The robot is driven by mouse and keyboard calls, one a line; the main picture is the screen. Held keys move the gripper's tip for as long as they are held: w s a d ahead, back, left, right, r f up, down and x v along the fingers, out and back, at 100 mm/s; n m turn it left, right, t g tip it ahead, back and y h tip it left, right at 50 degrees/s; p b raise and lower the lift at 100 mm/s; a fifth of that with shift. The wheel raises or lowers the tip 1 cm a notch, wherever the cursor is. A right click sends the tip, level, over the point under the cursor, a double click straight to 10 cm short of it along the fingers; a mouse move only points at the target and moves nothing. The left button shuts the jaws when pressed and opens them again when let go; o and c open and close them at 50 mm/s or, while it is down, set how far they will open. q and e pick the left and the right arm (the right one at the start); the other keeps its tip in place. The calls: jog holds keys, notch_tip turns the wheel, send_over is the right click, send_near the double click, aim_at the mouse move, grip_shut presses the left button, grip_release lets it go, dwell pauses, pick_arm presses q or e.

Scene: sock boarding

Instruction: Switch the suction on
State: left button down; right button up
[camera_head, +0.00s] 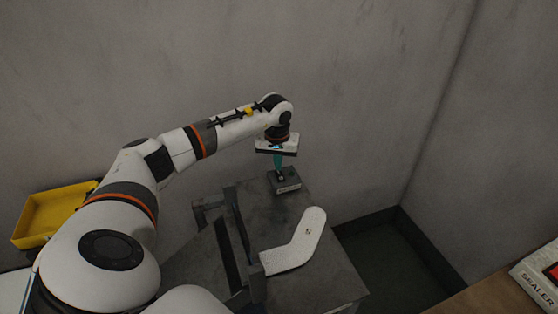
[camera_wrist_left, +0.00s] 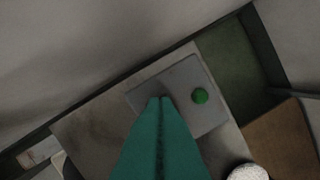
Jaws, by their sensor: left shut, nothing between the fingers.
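A small grey switch box (camera_head: 287,184) sits on the far corner of the dark machine top. It also shows in the left wrist view (camera_wrist_left: 182,80), with a round green button or lamp (camera_wrist_left: 200,96) on its top, to the right of my fingertips. My left gripper (camera_head: 279,171) points down over the box, with its teal fingers together and empty. Its fingertips (camera_wrist_left: 160,102) appear over the box's top in the wrist view. I cannot tell whether they touch it. A small dark part by the fingertips is unclear. My right gripper is not in view.
A white sock-shaped board (camera_head: 297,247) stands at the machine's front right. A yellow bin (camera_head: 48,215) is at the left. A sealer (camera_head: 535,283) sits on a wooden table (camera_head: 485,300) at the right. Grey walls (camera_head: 350,80) stand close behind the machine.

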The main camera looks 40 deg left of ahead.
aim_at(278, 173)
pick_arm(q)
jog(key=shift+f+b, duration=0.45)
jog(key=shift+f, duration=0.25)
dwell(0.3)
jog(key=shift+r+p, duration=2.45)
jog(key=shift+r, duration=1.15)
jog(key=shift+f, duration=0.1)
